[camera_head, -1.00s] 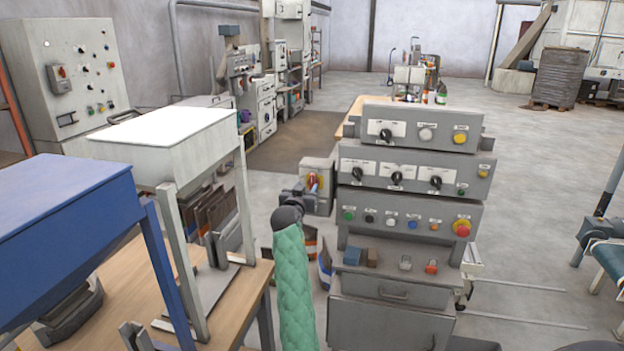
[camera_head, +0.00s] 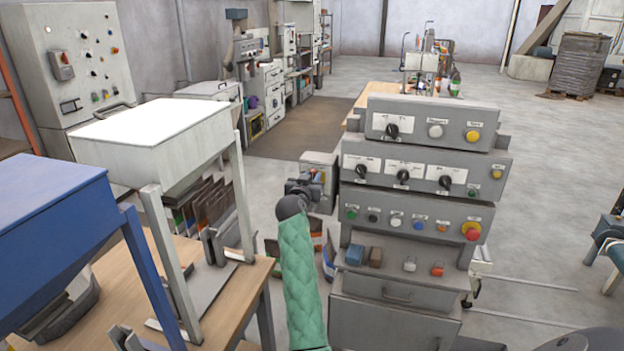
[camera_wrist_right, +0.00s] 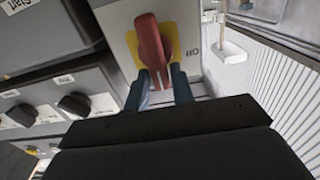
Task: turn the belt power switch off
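The belt power switch is a red handle (camera_wrist_right: 151,48) on a yellow plate (camera_wrist_right: 172,38) on the front of a grey box. The box (camera_head: 319,168) stands just left of the grey control panel in the head view, where my wrist partly hides it. My right gripper (camera_head: 308,188) is at the switch. In the right wrist view its two dark fingers (camera_wrist_right: 160,84) are apart, one on each side of the handle's lower end. Whether they touch it is hard to see. Lettering is on the box to the right of the handle. My left gripper does not show.
The grey control panel (camera_head: 427,172) with knobs and buttons stands right beside the switch box. A wooden table (camera_head: 236,303) with a blue hopper (camera_head: 50,215) and a white hopper (camera_head: 150,140) is at the left. Open floor (camera_head: 560,190) lies to the right.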

